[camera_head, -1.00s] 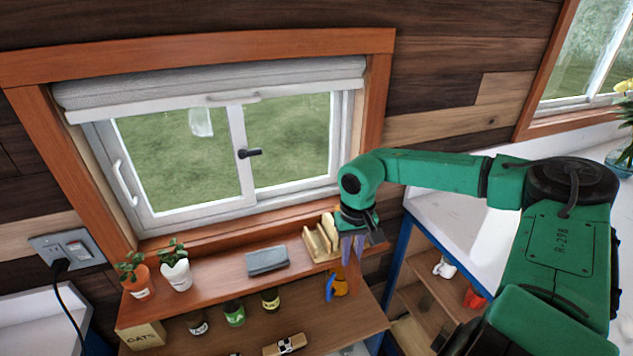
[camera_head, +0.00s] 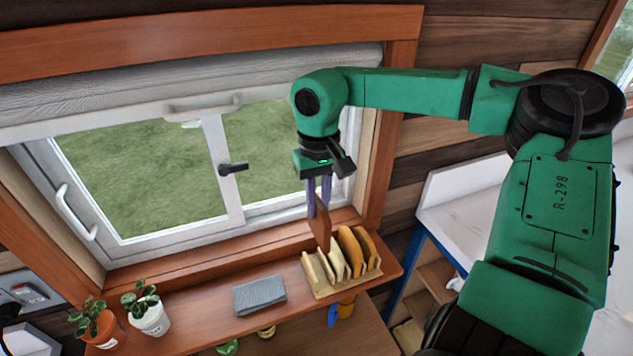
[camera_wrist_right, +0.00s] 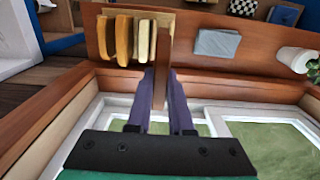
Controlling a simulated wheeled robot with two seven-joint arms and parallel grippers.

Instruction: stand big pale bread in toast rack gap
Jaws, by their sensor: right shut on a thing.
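My right gripper (camera_head: 319,203) points down over the shelf, shut on a flat brown slice (camera_head: 322,231). The slice hangs upright and looks brown rather than pale here. The wooden toast rack (camera_head: 347,287) stands on the shelf below, holding several upright slices: pale ones (camera_head: 311,270) at the left, orange-brown ones (camera_head: 367,247) at the right. The held slice's lower end overlaps the rack's pale pieces in the head view; I cannot tell if they touch. In the wrist view the held slice (camera_wrist_right: 161,62) is edge-on, beside the rack's pale end (camera_wrist_right: 143,41). My left gripper is not in view.
A grey folded cloth (camera_head: 259,295) lies left of the rack. Two potted plants (camera_head: 150,318) stand further left. The window (camera_head: 140,180) and its frame rise close behind the gripper. Bare shelf lies between cloth and rack.

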